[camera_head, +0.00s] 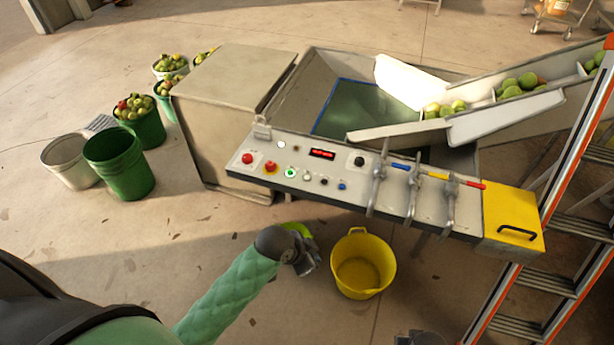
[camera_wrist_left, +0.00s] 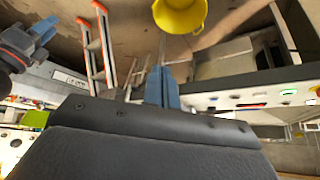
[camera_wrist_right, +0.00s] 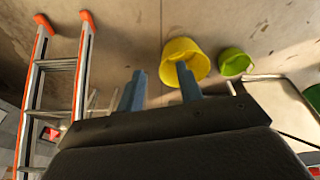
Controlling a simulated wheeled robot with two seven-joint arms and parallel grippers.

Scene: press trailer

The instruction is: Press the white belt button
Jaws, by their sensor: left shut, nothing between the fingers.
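The grey control panel (camera_head: 330,165) carries several buttons. A pale white button (camera_head: 307,177) is in its lower row, right of a green-ringed one; another whitish round (camera_head: 281,144) is near the upper edge. The frames do not show which is the belt button. My left gripper (camera_head: 308,266) is below the panel's front edge, apart from it, left of the yellow bucket. Its blue fingers (camera_wrist_left: 164,88) are together and empty in the left wrist view. My right gripper (camera_wrist_right: 158,90) has its fingers apart with nothing between; only a dark bit shows at the head view's bottom edge.
A yellow bucket (camera_head: 362,264) stands on the floor below the panel. Grey levers (camera_head: 413,190) and a yellow box (camera_head: 512,219) are at the panel's right. An orange-sided ladder (camera_head: 575,170) stands at the right. Green buckets (camera_head: 120,163) are at the left.

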